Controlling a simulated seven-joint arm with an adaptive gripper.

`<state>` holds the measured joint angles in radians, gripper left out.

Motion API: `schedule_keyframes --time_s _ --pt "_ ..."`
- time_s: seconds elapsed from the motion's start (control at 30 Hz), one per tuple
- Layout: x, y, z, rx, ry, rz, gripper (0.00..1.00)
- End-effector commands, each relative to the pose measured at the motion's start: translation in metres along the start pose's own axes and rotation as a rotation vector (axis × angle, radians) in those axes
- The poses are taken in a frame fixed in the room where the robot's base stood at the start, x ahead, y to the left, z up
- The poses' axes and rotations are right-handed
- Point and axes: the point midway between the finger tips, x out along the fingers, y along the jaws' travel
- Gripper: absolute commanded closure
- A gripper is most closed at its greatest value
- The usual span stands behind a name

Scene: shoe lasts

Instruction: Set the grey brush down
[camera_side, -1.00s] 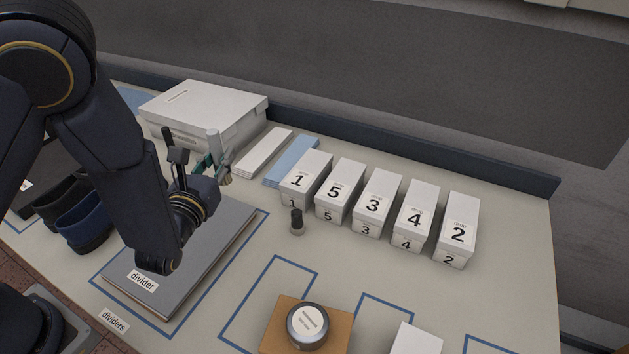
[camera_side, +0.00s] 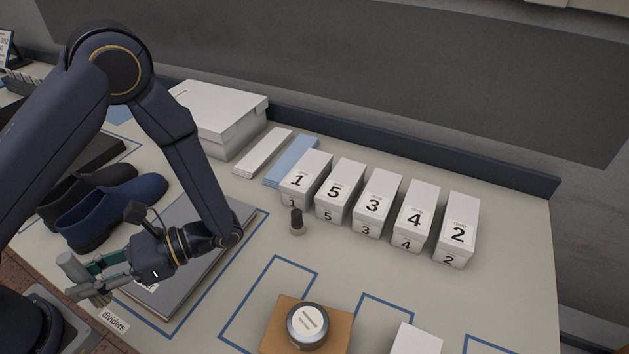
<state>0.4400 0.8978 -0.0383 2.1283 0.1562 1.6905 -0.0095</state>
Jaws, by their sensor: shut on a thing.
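The grey brush (camera_side: 72,266) is in my gripper (camera_side: 84,281) at the lower left of the side view. Its thick grey handle points up and to the left, and its brownish lower end shows below the fingers. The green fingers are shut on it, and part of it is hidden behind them. The brush is tilted and near the table's front edge, left of the "dividers" label (camera_side: 114,320). I cannot tell how high it is above the surface.
Blue shoe (camera_side: 108,212) and dark shoe (camera_side: 85,187) stand behind my gripper. A grey divider board (camera_side: 185,285) lies under my wrist. Numbered white boxes (camera_side: 378,203), a small black-capped bottle (camera_side: 297,222) and a round tin (camera_side: 308,325) stand farther right.

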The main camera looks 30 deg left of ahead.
Motion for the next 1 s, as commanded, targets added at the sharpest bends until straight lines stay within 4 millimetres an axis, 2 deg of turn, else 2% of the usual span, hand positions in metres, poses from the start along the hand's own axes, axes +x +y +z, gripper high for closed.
schedule_keyframes --time_s 0.03,0.1,0.27,0.4,0.5,0.63,0.8,0.9,1.0 --pt "-0.006 0.024 -0.002 0.002 0.0 0.115 1.0" --pt "-0.018 0.059 -0.004 0.002 0.0 0.28 1.0" --pt "-0.065 0.131 -0.001 0.0 0.002 0.656 1.0" --pt "-0.122 0.179 0.007 0.0 0.004 0.986 1.0" --pt "-0.169 0.202 0.013 0.0 0.004 1.22 1.0" --pt "-0.235 0.214 0.021 0.0 0.005 1.529 1.0" --pt "-0.312 0.202 0.025 -0.002 0.003 1.897 1.0" --pt "-0.344 0.188 0.025 -0.001 0.003 2.06 1.0" --pt "-0.364 0.175 0.025 -0.002 0.003 2.175 1.0"
